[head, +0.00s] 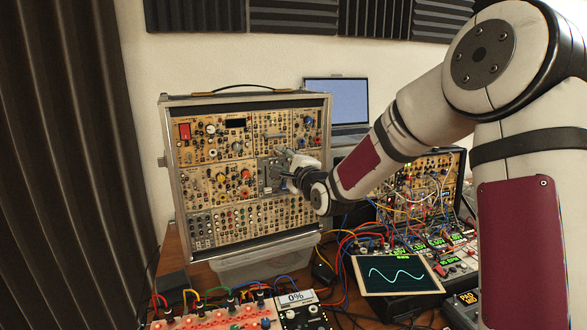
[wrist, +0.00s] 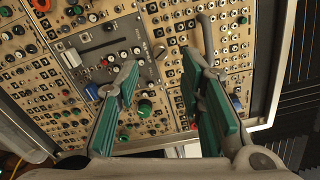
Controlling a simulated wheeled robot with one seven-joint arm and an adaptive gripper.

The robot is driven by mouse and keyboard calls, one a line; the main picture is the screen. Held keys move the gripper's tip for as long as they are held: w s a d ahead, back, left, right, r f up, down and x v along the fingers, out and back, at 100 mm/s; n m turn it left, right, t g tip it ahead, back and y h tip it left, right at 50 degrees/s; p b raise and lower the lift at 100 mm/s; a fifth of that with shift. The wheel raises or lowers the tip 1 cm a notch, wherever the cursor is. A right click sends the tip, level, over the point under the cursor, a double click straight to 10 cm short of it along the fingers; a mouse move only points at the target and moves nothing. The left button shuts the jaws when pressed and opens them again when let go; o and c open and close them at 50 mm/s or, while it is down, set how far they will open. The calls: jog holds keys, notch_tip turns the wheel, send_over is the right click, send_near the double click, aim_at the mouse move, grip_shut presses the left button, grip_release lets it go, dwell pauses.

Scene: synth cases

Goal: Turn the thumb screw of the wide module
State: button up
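The modular synth case (head: 318,120) stands upright on the desk, filled with rows of tan modules. A grey module (head: 264,177) sits near its middle, partly hidden by my gripper (head: 284,163). In the wrist view the grey module (wrist: 116,50) shows a slider slot, a pale slider cap (wrist: 71,57) and small knobs. I cannot tell which panel is the wide module, and no thumb screw is clear. My gripper (wrist: 161,62) is open in front of the panels, its green-padded fingers well apart with nothing held between them. A green knob (wrist: 145,108) shows in the gap behind them.
A second, heavily cabled rack (head: 432,185) and a laptop (head: 337,101) stand to the right. An oscilloscope screen (head: 397,274) lies in front. A red-topped device (head: 217,319) and a "0%" display (head: 296,298) sit at the front edge. Loose cables cross the desk.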

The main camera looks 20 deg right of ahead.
jog(key=s+d, duration=0.1)
jog(key=s, duration=0.6)
jog(key=shift+s, duration=0.1)
jog(key=s+f+n+g+h, duration=0.1)
jog(key=s+n+g, duration=0.5)
jog(key=s, duration=1.4)
jog(key=s+a+f+n+g+h, duration=0.1)
jog(key=s+f+n+g, duration=0.2)
jog(key=s+n+g, duration=0.4)
jog(key=s+n, duration=0.6)
jog(key=s, duration=0.8)
jog(key=shift+a+f+n+g+h, duration=0.15)
jog(key=shift+a+n+g+h, duration=0.1)
jog(key=shift+n+g+h, duration=0.05)
